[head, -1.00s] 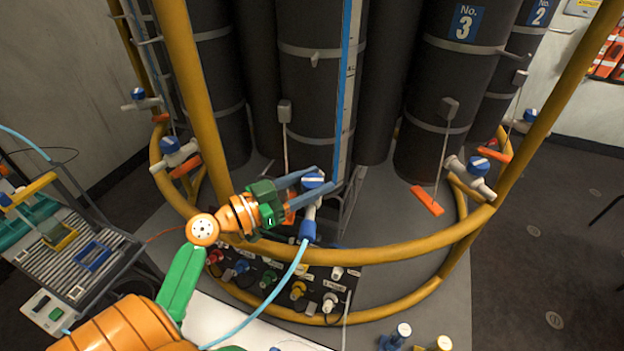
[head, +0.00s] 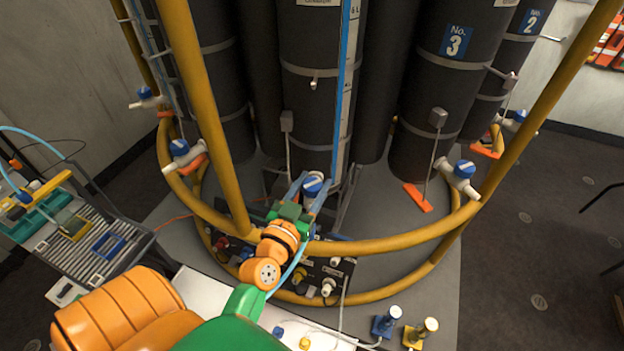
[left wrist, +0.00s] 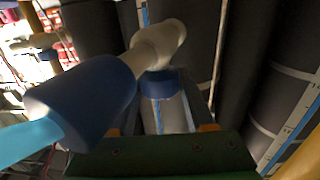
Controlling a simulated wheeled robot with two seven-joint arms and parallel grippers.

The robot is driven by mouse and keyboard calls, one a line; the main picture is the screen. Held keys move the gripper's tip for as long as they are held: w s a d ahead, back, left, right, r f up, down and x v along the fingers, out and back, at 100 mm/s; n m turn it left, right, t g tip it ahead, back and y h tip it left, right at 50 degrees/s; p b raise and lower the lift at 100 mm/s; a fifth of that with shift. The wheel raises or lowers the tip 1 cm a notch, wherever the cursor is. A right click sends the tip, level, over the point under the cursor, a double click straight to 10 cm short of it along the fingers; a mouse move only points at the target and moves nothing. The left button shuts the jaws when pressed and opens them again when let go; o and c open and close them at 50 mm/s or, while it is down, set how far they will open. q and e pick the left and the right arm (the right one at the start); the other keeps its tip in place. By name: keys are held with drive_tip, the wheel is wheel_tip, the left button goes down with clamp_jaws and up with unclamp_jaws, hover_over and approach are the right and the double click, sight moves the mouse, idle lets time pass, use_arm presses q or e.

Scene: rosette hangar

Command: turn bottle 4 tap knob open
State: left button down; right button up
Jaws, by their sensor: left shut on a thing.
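The tap knob (head: 313,186) is blue with a pale mark on top and sits on the middle tap, in front of the central dark bottle (head: 312,110). That bottle's number is not readable. My left gripper (head: 312,192) is shut on the knob, one finger on each side, with its arm coming in from below. In the left wrist view, the knob (left wrist: 161,84) lies between the fingers. The tap's white body (left wrist: 155,45) and its dark blue hose fitting (left wrist: 75,105) also show there. The tap body is mostly hidden by my gripper in the head view. My right gripper is not in view.
A yellow rail (head: 395,242) curves around the bottles close to my left gripper. Other taps with blue knobs stand left (head: 182,150) and right (head: 460,172). A dark panel with coloured fittings (head: 325,285) lies below. A cart (head: 80,235) stands at left.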

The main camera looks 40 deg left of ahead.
sight(309, 193)
use_arm(q)
drive_tip(key=shift+r, duration=0.1)
idle(0.3)
drive_tip(key=c, duration=0.6)
unclamp_jaws()
drive_tip(key=o, duration=0.3)
drive_tip(key=shift+w, duration=0.1)
drive_tip(key=shift+o, duration=0.2)
drive_tip(key=s, duration=0.2)
drive_tip(key=s+d+b, duration=0.1)
drive_tip(key=s, duration=0.1)
drive_tip(key=s+b, duration=0.1)
drive_tip(key=s, duration=0.1)
drive_tip(key=shift+s+d+f, duration=0.15)
drive_tip(key=shift+s+f, duration=0.1)
drive_tip(key=shift+s, duration=0.1)
drive_tip(key=shift+s+r, duration=0.1)
drive_tip(key=shift+s, duration=0.1)
drive_tip(key=shift+w, duration=0.1)
